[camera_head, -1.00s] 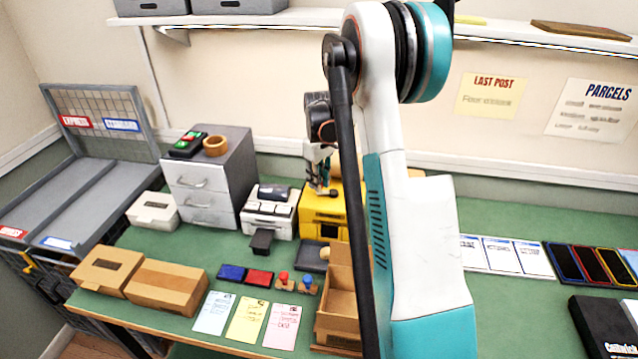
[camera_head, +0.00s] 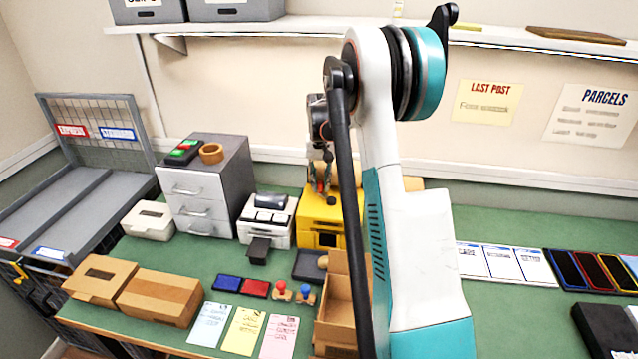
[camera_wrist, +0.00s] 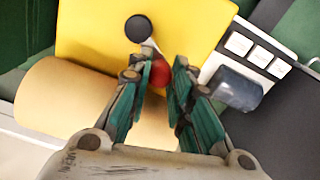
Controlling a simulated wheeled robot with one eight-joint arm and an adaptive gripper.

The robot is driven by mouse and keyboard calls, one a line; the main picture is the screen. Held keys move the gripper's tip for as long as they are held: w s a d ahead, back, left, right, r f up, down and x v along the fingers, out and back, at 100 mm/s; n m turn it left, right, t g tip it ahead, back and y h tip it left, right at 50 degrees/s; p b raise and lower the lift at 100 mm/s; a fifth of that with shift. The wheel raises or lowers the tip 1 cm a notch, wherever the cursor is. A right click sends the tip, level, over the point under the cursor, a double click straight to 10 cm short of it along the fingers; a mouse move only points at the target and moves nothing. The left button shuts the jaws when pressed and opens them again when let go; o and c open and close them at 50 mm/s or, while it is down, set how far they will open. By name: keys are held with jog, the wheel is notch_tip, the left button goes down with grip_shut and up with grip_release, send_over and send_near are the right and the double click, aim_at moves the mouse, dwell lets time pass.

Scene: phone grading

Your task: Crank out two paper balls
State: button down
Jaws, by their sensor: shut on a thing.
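The yellow machine (camera_head: 311,220) stands on the green table, partly behind my arm. In the wrist view its yellow top (camera_wrist: 95,30) carries a crank with a black round hub (camera_wrist: 138,28) and a red knob (camera_wrist: 160,73). My gripper (camera_wrist: 162,78) is over the machine with its fingers closed around the red knob; in the head view the gripper (camera_head: 322,182) is small and partly hidden by my arm. A dark tray (camera_head: 305,268) lies in front of the machine, with a small beige round thing (camera_head: 322,262) at its right side, partly hidden by a carton.
A tan roll (camera_wrist: 60,105) lies beside the machine. A white device (camera_head: 264,222) stands close on its left, grey drawers (camera_head: 190,200) further left. An open carton (camera_head: 335,315), ink pads (camera_head: 240,286) and stamps stand in front. A shelf (camera_head: 480,40) runs above.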

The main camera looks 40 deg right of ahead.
jog(key=shift+d+m, duration=0.15)
jog(key=shift+m, duration=0.25)
jog(key=c, duration=1.4)
grip_release()
jog(key=shift+r, duration=0.1)
notch_tip(320, 180, up, 12)
jog(key=shift+f, duration=0.1)
